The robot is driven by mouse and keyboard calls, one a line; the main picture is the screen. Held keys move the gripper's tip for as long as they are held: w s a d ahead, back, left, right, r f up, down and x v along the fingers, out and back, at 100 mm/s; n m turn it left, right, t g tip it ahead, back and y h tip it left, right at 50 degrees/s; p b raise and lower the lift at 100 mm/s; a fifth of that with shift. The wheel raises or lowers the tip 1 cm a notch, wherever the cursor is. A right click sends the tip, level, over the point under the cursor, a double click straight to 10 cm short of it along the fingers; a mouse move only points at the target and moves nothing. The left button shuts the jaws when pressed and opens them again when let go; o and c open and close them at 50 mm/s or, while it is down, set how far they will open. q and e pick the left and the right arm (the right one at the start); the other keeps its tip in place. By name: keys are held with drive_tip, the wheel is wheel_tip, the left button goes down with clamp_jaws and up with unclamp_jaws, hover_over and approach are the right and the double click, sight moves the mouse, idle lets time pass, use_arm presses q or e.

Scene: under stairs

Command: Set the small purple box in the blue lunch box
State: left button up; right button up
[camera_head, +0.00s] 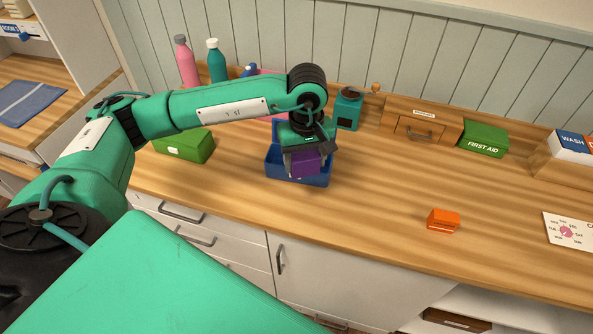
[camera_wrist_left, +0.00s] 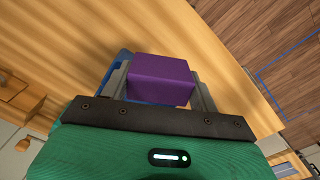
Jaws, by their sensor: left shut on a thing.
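The small purple box (camera_head: 305,164) is held in my left gripper (camera_head: 303,160), over the blue lunch box (camera_head: 283,176). The lunch box is an open blue container on the wooden counter. In the left wrist view the purple box (camera_wrist_left: 161,78) sits between the two grey fingers of my left gripper (camera_wrist_left: 160,85), with a bit of blue (camera_wrist_left: 118,58) behind it. I cannot tell whether the purple box touches the lunch box. The gripper hides much of the lunch box's inside. My right gripper is not in view.
A green box (camera_head: 185,147) stands left of the lunch box. Bottles (camera_head: 216,62), a teal grinder (camera_head: 348,108), a wooden drawer unit (camera_head: 420,122) and a green first aid box (camera_head: 483,140) line the back. A small orange box (camera_head: 443,220) lies right; the counter between is clear.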

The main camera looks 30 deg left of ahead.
use_arm(q)
drive_tip(key=w+a+r+n, duration=0.4)
drive_tip(key=a+r+n, duration=0.2)
drive_tip(key=n, duration=0.7)
drive_tip(key=w+a+r+n, duration=0.5)
drive_tip(key=r+n, duration=0.1)
drive_tip(key=n, duration=0.7)
drive_tip(key=p, duration=0.6)
approach(274, 166)
drive_tip(key=w+f, duration=0.5)
drive_tip(key=shift+d+r, duration=0.1)
drive_tip(key=shift+d, duration=0.15)
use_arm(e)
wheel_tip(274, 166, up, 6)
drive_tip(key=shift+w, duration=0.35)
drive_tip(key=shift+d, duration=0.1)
use_arm(q)
drive_tip(key=shift+f+b, duration=0.55)
drive_tip(key=shift+f, duration=0.05)
drive_tip(key=o, duration=1.4)
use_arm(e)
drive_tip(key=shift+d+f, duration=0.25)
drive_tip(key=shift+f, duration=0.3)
use_arm(q)
drive_tip(key=shift+r, duration=0.15)
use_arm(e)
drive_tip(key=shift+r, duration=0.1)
